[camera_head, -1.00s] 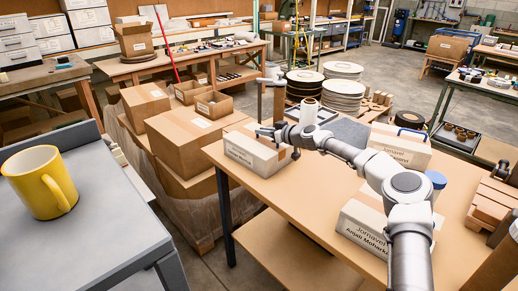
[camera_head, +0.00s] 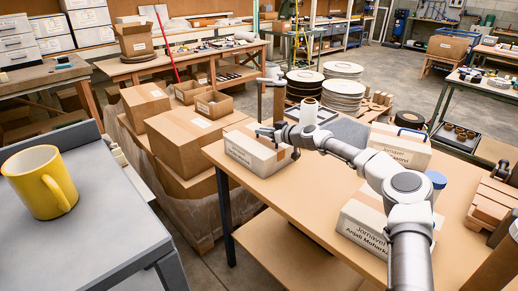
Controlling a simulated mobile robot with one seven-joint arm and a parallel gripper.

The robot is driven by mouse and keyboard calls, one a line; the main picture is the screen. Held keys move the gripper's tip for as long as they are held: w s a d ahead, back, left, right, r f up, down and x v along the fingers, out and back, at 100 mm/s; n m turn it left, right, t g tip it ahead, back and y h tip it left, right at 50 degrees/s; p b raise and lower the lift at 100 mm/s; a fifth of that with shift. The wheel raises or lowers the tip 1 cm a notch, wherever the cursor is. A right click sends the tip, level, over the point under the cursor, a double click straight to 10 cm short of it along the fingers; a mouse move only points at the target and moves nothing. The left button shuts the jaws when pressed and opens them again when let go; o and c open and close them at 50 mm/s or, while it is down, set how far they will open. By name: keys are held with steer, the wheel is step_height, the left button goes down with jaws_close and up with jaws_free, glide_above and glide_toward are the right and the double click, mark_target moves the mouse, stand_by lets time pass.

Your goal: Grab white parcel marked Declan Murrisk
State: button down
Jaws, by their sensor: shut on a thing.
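A white parcel (camera_head: 250,153) with a brown tape strip lies at the left edge of the wooden table (camera_head: 285,188); the small lettering on its front is not readable. My gripper (camera_head: 279,140) is at the parcel's right end, its fingers shut on it. The parcel appears to rest on the table top; I cannot tell if it is lifted at all. A second white parcel (camera_head: 398,147) stands at the back right, its name partly hidden by my arm. A third white parcel (camera_head: 362,228), marked Jomavel and what reads as Anjali Mohark…, lies in front, partly behind my arm.
Stacked brown cartons (camera_head: 184,140) adjoin the table's left side. A yellow mug (camera_head: 40,183) stands on a grey surface at left.

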stand_by(0.3)
steer(key=shift+w+r, duration=0.1)
steer(key=shift+r, duration=0.1)
